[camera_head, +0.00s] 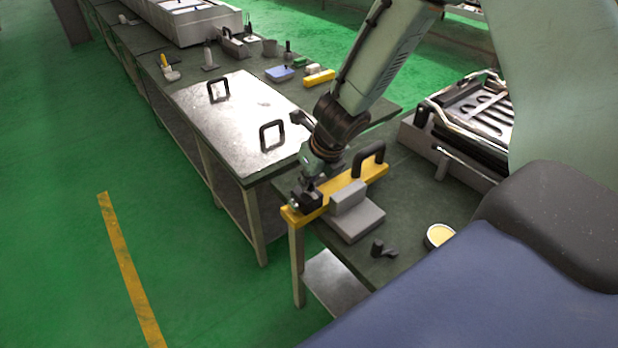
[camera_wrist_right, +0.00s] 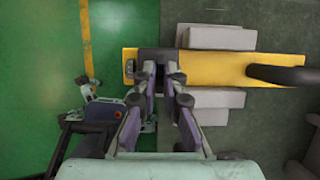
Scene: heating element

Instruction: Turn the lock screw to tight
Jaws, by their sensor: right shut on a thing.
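A yellow bar (camera_head: 342,192) with a black handle (camera_head: 370,160) lies across a grey block on the near end of the workbench. At the bar's left end is a small dark fitting (camera_head: 297,205), where the lock screw sits; it also shows in the wrist view (camera_wrist_right: 152,55). My right gripper (camera_head: 310,195) comes down over this end from above. In the wrist view its two fingers (camera_wrist_right: 160,78) are closed in on the dark fitting and hide most of the screw. The screw's angle cannot be told.
The grey block (camera_head: 358,220) stands under the bar. A small black part (camera_head: 381,249) and a round yellow-topped tin (camera_head: 439,236) lie nearby. A metal plate with two handles (camera_head: 240,105) covers the adjoining bench. Green floor is open at left.

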